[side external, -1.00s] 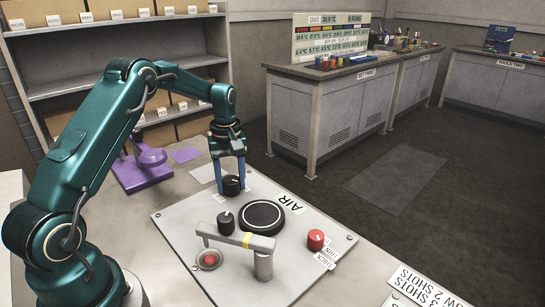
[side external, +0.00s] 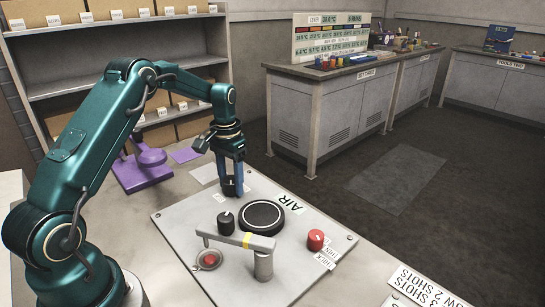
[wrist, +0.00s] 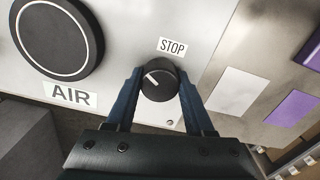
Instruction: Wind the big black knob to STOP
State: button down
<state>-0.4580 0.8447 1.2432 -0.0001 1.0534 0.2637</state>
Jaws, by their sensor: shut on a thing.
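The black knob (wrist: 160,84) between my fingers has a white pointer line on top; it also shows at the far end of the grey panel in the side view (side external: 229,189). My gripper (wrist: 159,78) points down, with a blue finger on each side of this knob, shut on it. In the wrist view the pointer line aims to the upper left. The STOP label (wrist: 172,47) lies just above the knob and slightly right, so the pointer is off the label. My fingers hide part of the knob in the side view.
A large black disc (side external: 262,215) by the AIR label, a second black knob (side external: 226,222), a red knob (side external: 316,239) and a grey bar with a yellow band (side external: 242,240) over a red button (side external: 209,260) share the panel. A purple object (side external: 147,168) stands left.

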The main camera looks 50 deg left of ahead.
aim_at(231, 179)
jog(key=m, duration=1.3)
dwell(0.7)
jog(key=shift+c, duration=1.4)
grip_release()
jog(key=shift+r, duration=0.1)
jog(key=shift+r, duration=2.5)
